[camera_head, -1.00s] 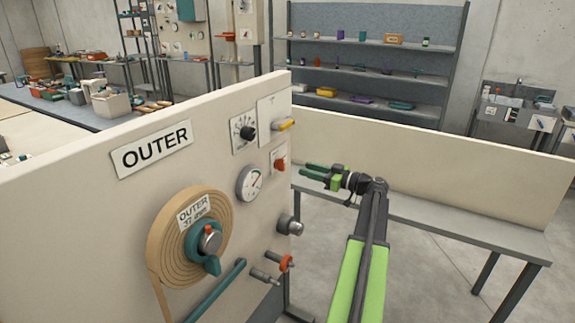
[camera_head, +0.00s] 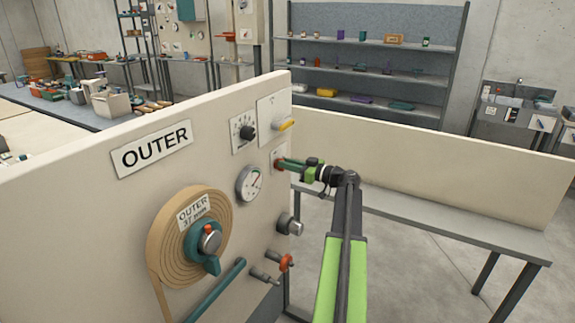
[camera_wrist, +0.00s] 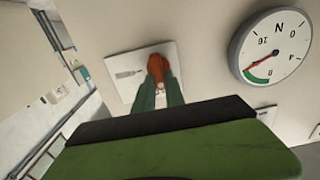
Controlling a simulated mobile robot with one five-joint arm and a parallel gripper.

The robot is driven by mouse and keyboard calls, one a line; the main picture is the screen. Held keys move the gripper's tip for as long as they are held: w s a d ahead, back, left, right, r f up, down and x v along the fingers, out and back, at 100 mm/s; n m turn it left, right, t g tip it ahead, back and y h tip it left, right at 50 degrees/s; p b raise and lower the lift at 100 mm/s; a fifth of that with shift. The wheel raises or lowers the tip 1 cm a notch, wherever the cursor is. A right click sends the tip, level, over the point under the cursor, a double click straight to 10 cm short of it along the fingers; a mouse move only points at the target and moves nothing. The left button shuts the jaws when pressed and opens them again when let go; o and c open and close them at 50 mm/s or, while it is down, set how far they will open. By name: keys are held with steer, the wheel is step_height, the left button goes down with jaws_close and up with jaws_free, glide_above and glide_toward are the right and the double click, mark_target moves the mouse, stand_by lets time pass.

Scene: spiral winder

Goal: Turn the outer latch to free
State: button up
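The outer latch appears to be the small orange-red handle (camera_wrist: 156,67) on a white plate (camera_wrist: 120,93) fixed to the upright cream panel (camera_head: 70,220). In the wrist view the handle stands roughly upright in the picture, with my two green fingers on either side of its lower part. My gripper (camera_head: 283,163) reaches the panel from the right and looks shut on the handle; the fingers hide part of it. In the head view the fingers cover most of the handle. The plate carries a small grey mark left of the handle, too small to read.
A round gauge (camera_wrist: 272,48) sits close to the latch. A yellow lever (camera_head: 285,125) is above it. A grey knob (camera_head: 290,226) and an orange-handled valve (camera_head: 286,262) are below. The OUTER spiral (camera_head: 165,235) is at lower left. A grey bench (camera_head: 430,228) stands behind my arm.

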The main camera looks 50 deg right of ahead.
jaws_close()
steer(key=shift+m, duration=0.3)
steer(key=m, duration=0.5)
steer(key=f+m, duration=0.1)
steer(key=m, duration=0.5)
steer(key=d+m+b, duration=0.1)
steer(key=m, duration=0.5)
steer(key=shift+w+d+f, duration=0.1)
steer(key=shift+w+f, duration=0.05)
steer(key=shift+m, duration=0.3)
steer(key=o, duration=0.6)
jaws_free()
